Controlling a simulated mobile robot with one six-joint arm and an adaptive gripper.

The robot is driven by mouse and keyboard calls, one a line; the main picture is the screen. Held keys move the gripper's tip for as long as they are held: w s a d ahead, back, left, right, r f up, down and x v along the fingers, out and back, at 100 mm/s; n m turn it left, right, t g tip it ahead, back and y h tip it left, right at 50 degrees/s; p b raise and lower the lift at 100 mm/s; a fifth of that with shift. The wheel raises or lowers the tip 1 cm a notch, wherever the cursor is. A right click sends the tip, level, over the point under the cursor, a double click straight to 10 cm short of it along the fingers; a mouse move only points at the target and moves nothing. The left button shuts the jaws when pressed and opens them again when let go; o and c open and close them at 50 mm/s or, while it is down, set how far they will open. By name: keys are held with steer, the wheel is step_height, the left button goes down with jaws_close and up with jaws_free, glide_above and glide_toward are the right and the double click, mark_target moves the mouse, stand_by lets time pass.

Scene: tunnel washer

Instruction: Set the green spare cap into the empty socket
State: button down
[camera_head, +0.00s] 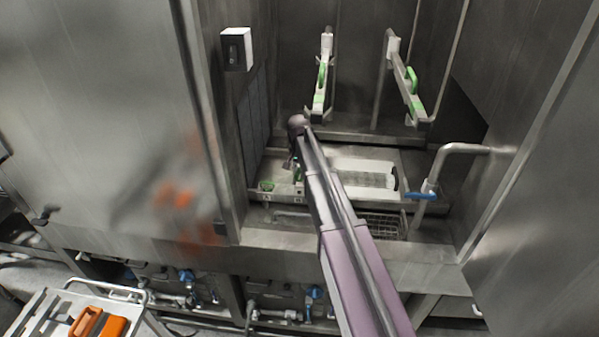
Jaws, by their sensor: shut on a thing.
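My arm reaches into the washer bay from the lower right. My gripper (296,170) hangs below its wrist, over the left part of the shelf, small and partly hidden by my arm. It is shut on a small green piece, which looks like the green spare cap (297,176). Another small green part (267,185) sits to the left on the shelf's front edge. The empty socket cannot be made out; it may be hidden by my gripper or arm.
A white tray (352,166) lies right of my gripper. A pipe with a blue handle (421,195) stands at the right. Two spray arms with green clips (322,75) (412,80) hang behind. A wire basket (385,226) is below. The left steel wall (208,130) bounds the bay.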

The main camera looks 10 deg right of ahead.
steer(key=b, duration=0.5)
glide_above(299, 193)
steer(key=shift+w+f, duration=0.1)
steer(key=shift+f, duration=2.55)
steer(key=shift+f, duration=0.2)
steer(key=shift+f+b, duration=0.45)
steer(key=shift+b, duration=0.2)
steer(key=shift+f, duration=0.1)
steer(key=shift+f, duration=0.15)
steer(key=c, duration=0.5)
jaws_free()
